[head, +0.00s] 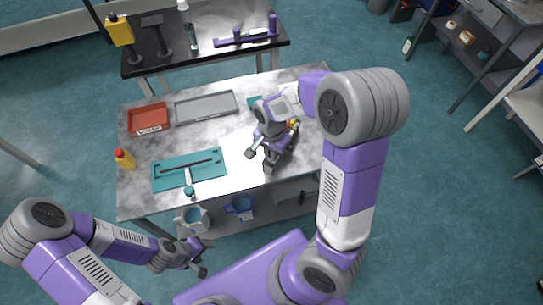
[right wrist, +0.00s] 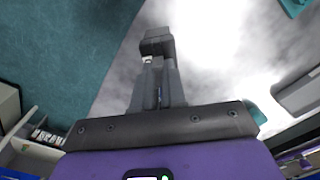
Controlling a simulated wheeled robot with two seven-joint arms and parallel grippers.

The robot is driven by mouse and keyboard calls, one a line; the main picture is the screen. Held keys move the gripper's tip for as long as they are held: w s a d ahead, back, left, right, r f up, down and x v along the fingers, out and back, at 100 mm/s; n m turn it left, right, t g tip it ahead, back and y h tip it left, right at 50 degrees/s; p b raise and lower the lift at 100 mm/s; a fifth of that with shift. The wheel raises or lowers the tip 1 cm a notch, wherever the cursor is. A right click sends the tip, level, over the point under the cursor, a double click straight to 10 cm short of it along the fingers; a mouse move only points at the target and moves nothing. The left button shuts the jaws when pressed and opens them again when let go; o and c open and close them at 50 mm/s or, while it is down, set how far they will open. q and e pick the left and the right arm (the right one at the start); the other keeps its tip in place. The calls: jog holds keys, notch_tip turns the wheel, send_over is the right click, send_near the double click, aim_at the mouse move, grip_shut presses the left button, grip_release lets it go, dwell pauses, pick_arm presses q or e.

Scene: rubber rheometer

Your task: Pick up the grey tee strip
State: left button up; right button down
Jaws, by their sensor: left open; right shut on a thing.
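My right gripper (head: 259,158) is above the marble table, to the right of the teal mat. My left gripper (head: 203,259) is open and empty, low in front of the table's front edge.
The teal mat (head: 162,182) carries a dark bar and a light-handled tool. A red tray (head: 148,117), grey tray (head: 206,104) and yellow bottle (head: 124,159) stand on the table. Blue-and-white containers (head: 240,206) sit below. A black table (head: 215,55) stands behind.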

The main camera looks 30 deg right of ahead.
dwell(0.4)
notch_tip(320, 180, up, 10)
jog(key=p, duration=0.3)
dwell(1.5)
